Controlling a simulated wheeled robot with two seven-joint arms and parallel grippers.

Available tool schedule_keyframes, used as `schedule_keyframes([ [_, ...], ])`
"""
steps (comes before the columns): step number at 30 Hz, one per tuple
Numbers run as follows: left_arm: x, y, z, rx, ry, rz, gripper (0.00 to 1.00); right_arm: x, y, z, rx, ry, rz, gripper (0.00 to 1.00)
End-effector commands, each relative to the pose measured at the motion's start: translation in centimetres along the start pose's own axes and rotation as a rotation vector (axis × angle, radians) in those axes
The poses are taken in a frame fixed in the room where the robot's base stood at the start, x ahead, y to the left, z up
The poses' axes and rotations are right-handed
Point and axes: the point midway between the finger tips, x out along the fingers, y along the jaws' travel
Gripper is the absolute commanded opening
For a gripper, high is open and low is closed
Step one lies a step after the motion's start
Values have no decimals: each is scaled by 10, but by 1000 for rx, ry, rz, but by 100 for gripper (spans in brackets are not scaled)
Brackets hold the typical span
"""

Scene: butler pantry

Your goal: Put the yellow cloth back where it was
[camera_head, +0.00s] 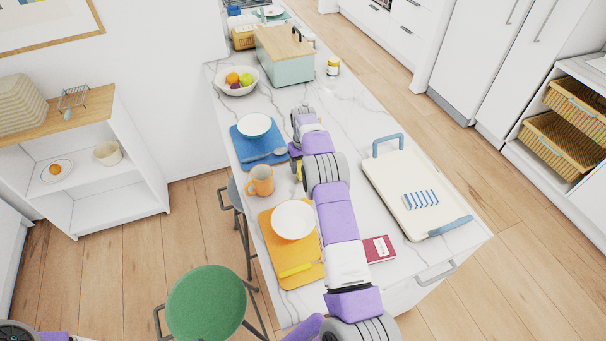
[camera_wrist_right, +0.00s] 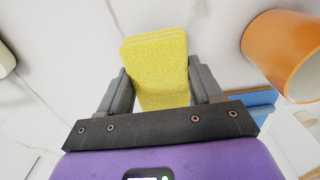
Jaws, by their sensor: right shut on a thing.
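The yellow cloth (camera_wrist_right: 158,68) is a thick, folded pad with a rough surface. My right gripper (camera_wrist_right: 160,84) is shut on it, with one finger on each side. In the head view only a small yellow strip of the cloth (camera_head: 299,171) shows beside my right gripper (camera_head: 296,164), mostly hidden by my wrist. I cannot tell whether the cloth touches the counter. My left gripper is out of view.
The orange mug (camera_head: 261,181) is close to the right gripper; it also shows in the wrist view (camera_wrist_right: 284,50). A fruit bowl (camera_head: 223,88) stands farther back.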

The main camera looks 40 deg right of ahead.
Motion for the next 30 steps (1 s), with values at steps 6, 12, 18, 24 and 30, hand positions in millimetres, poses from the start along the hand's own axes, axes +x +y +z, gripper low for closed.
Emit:
schedule_keyframes([
  [6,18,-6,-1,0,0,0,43,37,0,0,1,-2,0,41],
  [12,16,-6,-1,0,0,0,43,36,0,0,0,-1,0,41],
  [18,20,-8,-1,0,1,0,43,41,0,0,0,-1,0,41],
  [24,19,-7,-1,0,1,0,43,40,0,0,0,-1,0,91],
  [30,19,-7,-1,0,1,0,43,39,0,0,0,-1,0,91],
])
